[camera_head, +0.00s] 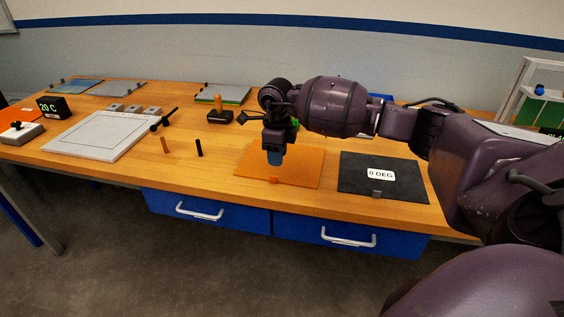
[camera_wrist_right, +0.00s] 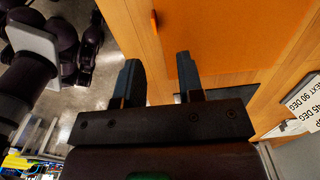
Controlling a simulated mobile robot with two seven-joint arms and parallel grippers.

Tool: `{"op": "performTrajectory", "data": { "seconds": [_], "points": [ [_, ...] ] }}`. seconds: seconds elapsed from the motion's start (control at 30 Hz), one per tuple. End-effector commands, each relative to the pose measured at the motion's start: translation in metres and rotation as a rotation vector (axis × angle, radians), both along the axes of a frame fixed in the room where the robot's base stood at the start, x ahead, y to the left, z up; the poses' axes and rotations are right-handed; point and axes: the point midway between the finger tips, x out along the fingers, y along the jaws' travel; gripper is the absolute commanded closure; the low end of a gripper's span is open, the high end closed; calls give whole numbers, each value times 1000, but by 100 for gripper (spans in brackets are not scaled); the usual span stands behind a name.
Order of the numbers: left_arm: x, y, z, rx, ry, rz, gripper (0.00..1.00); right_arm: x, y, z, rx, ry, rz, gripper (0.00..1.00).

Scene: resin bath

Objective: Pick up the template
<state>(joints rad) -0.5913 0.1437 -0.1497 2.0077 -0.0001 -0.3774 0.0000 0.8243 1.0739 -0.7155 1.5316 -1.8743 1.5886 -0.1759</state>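Nothing in view is marked as the template, so I cannot tell for sure which thing it is. A thin flat orange sheet (camera_head: 302,174) with a small orange tab (camera_head: 273,180) at its front edge lies on the table. The sheet (camera_wrist_right: 235,35) and its tab (camera_wrist_right: 154,19) also show in the right wrist view. My right gripper (camera_head: 275,158) points down over the orange sheet, its blue fingertips covering part of it. In the right wrist view the two fingers (camera_wrist_right: 160,80) stand apart with nothing held between them. My left gripper is out of view.
A dark plate (camera_head: 405,187) labelled "0 DEG" lies to the right of the sheet. A white framed board (camera_head: 88,153), a black peg (camera_head: 199,148) and a brown peg (camera_head: 165,145) are to the left. A printed white card (camera_wrist_right: 303,100) shows in the wrist view.

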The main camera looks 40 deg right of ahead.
Motion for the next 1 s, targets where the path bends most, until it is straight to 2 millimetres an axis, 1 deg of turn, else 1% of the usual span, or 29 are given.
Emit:
{"op": "performTrajectory", "data": {
  "seconds": [0.03, 0.1, 0.27, 0.37, 0.5, 0.6, 0.7, 0.87, 0.9, 0.97, 1.0],
  "points": [
    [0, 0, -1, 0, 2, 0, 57, 0, 0, -8, 0, 1, -1, 65],
    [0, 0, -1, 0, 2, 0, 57, 0, 0, -14, 1, 1, -1, 65],
    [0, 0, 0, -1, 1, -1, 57, 1, 3, -21, 3, 0, 0, 65],
    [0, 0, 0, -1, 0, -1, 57, 2, 6, -30, 2, 0, 0, 65],
    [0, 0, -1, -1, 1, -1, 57, 5, 12, -50, 2, 2, 0, 65],
    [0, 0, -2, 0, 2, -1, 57, 5, 11, -63, 3, 1, 0, 65],
    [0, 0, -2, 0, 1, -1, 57, 5, 10, -68, 1, 0, -1, 65],
    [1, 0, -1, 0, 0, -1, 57, 5, 10, -67, 1, -2, 0, 65],
    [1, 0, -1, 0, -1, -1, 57, 5, 10, -67, 1, -2, 0, 66],
    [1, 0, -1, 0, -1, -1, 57, 5, 10, -67, 1, -2, 0, 76],
    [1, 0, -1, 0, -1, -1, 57, 5, 10, -67, 1, -2, 0, 82]
  ]
}}
